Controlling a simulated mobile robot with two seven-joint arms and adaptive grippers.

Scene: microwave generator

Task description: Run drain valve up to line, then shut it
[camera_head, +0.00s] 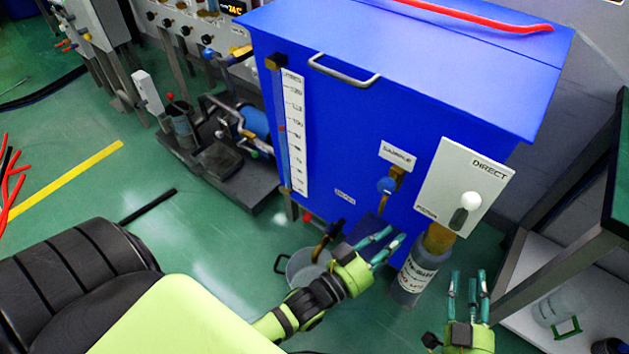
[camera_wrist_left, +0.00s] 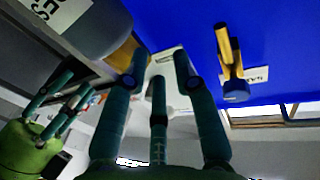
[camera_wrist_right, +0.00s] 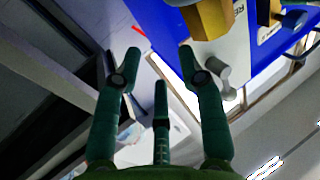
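The blue tank (camera_head: 350,130) has a brass drain spout (camera_head: 324,245) low on its front, under a small label (camera_head: 345,197). A clear bucket (camera_head: 304,268) stands below it. A white level scale (camera_head: 294,135) runs up the tank's left front edge; I cannot read its level. My left gripper (camera_head: 384,245) is open and empty, right of the spout and beside a grey bottle (camera_head: 413,275). The left arm partly hides the bucket. My right gripper (camera_head: 468,280) is open and empty, right of the bottle. Whether the drain valve is open cannot be seen.
A blue-handled sample valve (camera_head: 387,185) sits higher on the tank; it also shows in the left wrist view (camera_wrist_left: 235,88). A white DIRECT panel (camera_head: 464,180) with a knob is right of it. A shelf table (camera_head: 560,265) stands at right. Pump equipment (camera_head: 225,150) stands left.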

